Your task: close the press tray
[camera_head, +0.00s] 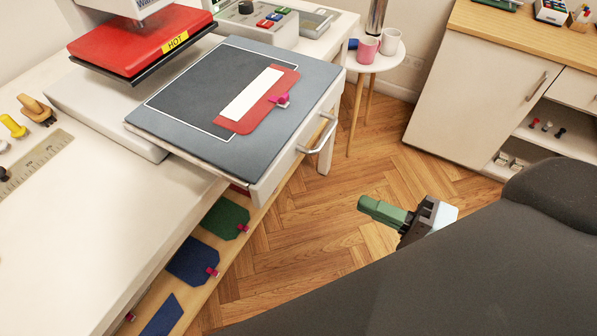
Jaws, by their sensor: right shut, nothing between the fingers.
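The press tray (170,125) is a grey slab with a white front and a metal handle (319,135). It is pulled out from under the red press head (140,42), which bears a yellow "HOT" label. My right gripper (368,204), with green fingers, is shut and empty. It is over the floor, apart from the handle, to its lower right. My left gripper is not in view.
A white table (60,240) carries a ruler (35,160) and stamps at the left. A shelf below holds coloured tagged pieces (225,218). A small round stool (376,60) with two mugs stands behind the tray. A cabinet (470,90) is at the right. Wooden floor lies open between.

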